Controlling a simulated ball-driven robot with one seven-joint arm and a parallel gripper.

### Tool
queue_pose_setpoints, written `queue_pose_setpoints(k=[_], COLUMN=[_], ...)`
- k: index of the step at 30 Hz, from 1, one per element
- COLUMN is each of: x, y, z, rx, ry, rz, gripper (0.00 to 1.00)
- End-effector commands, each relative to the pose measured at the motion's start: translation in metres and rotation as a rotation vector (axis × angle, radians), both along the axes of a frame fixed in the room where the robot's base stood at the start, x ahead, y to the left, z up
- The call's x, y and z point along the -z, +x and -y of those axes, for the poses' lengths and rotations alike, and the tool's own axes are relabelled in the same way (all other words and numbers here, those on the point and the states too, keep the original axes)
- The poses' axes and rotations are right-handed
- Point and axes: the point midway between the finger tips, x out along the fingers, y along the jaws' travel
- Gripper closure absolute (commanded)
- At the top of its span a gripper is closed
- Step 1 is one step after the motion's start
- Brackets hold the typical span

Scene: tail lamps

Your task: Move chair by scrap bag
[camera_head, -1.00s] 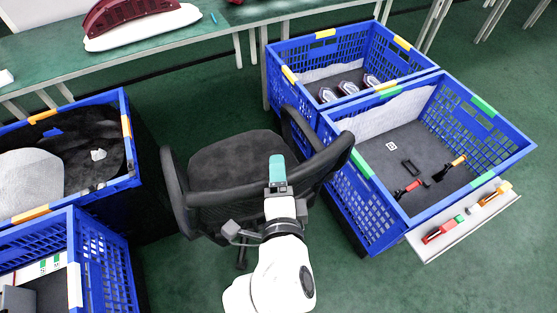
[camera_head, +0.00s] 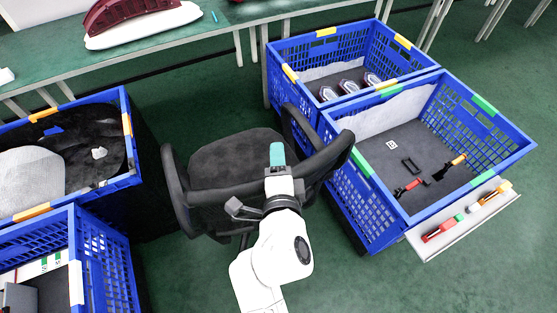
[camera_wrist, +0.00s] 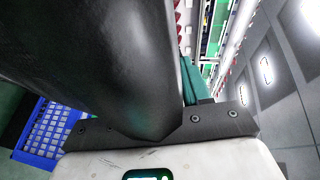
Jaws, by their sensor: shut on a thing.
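A dark office chair (camera_head: 235,158) stands on the green floor in the middle of the head view, between the left and right blue crates. Its black backrest faces me and its armrests are to either side. My gripper (camera_head: 277,162), with a teal fingertip, is shut on the top edge of the backrest. In the wrist view the black backrest (camera_wrist: 110,60) fills the left and centre, with a teal finger (camera_wrist: 190,80) beside it; the other finger is hidden. A black bag-like liner (camera_head: 88,150) lies in the left crate; I cannot tell whether it is the scrap bag.
Blue crates (camera_head: 130,185) stand close on the left; another (camera_head: 352,222) stands close to the chair's right armrest. A green-topped table (camera_head: 60,58) with a red tail lamp (camera_head: 125,12) crosses the back. Green floor is clear at the front right (camera_head: 470,285).

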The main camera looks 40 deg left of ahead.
Motion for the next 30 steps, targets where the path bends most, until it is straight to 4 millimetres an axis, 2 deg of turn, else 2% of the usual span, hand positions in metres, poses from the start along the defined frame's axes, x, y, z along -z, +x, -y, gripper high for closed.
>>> queue_pose_setpoints(k=[1,12,22,26,30], x=[0.000,0.001,0.004,0.006,0.008], y=[0.000,0.000,0.002,0.007,0.016], z=[0.000,0.000,-0.006,-0.019,-0.040], rx=[0.000,0.000,-0.001,-0.001,-0.003], ry=[-0.001,-0.001,-0.001,0.000,0.002], rz=[-0.001,-0.001,-0.002,0.003,0.005], gripper=[0.65,1.00,1.00,1.00,1.00])
